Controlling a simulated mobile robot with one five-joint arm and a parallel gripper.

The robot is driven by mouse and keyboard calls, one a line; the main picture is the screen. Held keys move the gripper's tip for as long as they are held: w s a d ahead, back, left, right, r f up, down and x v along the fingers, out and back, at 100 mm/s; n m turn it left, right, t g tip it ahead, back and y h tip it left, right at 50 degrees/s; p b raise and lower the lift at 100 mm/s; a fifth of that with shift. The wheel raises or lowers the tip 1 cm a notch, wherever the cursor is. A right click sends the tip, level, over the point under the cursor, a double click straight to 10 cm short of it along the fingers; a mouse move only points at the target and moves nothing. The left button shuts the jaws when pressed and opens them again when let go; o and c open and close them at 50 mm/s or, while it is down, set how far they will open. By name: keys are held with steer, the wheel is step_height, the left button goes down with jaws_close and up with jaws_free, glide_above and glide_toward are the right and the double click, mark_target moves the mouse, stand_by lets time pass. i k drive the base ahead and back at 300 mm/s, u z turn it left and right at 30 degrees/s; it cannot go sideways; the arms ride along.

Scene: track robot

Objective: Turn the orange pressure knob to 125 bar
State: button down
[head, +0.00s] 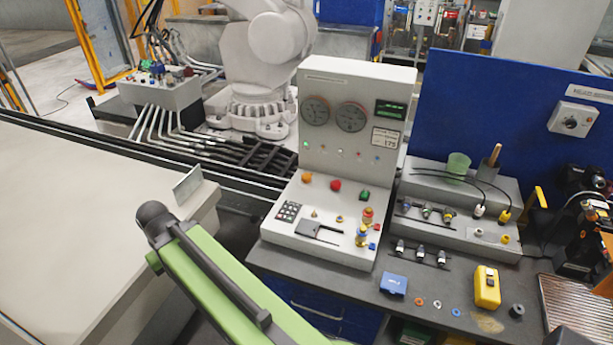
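A grey control console (350,90) stands on the workbench in the middle of the head view. A round orange knob (306,178) sits at the upper left of its lower, sloped panel; its pointer is too small to read. The upright panel has two round dark gauges, a left one (315,110) and a right one (351,117), whose needles cannot be read. A dark display (390,110) with green characters is at the upper right. A white plate (385,138) below it seems to read 175. My green arm crosses the lower left; my gripper is not in view.
The panel also carries a red button (336,186), a green button (364,195), a keypad (288,211) and red and yellow fittings (362,236). A blue box (393,285) and a yellow device (487,287) lie on the bench at right. A white robot arm (265,60) stands behind.

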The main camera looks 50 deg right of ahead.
mark_target(305, 178)
steer(key=z, duration=1)
steer(key=k, duration=1.15)
steer(key=u, duration=0.65)
steer(key=i, duration=1.3)
